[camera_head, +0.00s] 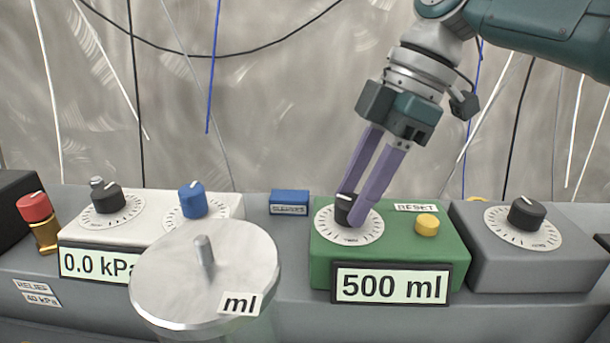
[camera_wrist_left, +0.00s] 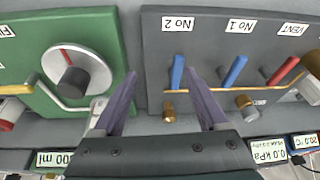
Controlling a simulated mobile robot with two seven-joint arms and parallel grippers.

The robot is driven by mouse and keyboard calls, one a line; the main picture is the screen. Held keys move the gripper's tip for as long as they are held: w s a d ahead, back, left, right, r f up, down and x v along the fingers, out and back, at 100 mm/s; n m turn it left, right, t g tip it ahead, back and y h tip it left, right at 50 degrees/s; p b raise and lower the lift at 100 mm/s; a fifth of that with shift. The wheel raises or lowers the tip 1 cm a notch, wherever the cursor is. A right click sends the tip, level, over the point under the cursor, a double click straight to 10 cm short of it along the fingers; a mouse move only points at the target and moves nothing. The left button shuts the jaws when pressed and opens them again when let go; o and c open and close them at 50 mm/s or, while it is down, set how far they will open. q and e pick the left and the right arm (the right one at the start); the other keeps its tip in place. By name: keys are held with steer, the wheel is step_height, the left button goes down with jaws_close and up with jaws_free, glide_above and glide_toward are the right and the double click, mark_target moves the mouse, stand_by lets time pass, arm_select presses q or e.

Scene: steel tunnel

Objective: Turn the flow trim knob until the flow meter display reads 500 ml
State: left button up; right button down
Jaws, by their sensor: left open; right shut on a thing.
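The flow trim knob (camera_head: 344,207) is a small black knob on a white dial, on top of a green box. The flow meter display (camera_head: 392,286) on the front of that box reads 500 ml. My right gripper (camera_head: 356,212) reaches down from the upper right, its purple fingers shut on the knob and partly covering it and the dial. My left gripper (camera_wrist_left: 160,73) is open and empty in the left wrist view, pointing at a dark panel (camera_wrist_left: 215,60) with blue levers; it is not seen in the head view.
A round metal lid (camera_head: 205,275) marked ml stands in front of a white box reading 0.0 kPa. A yellow reset button (camera_head: 427,224) sits right of the knob. A grey box (camera_head: 530,255) with another black knob stands at the right. Wires hang behind.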

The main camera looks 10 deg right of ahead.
mark_target(383, 218)
steer(key=shift+c, duration=1.9)
jaws_free()
steer(key=shift+r, duration=0.1)
steer(key=v, duration=0.9)
steer(key=shift+r, duration=0.35)
steer(key=shift+d, duration=0.15)
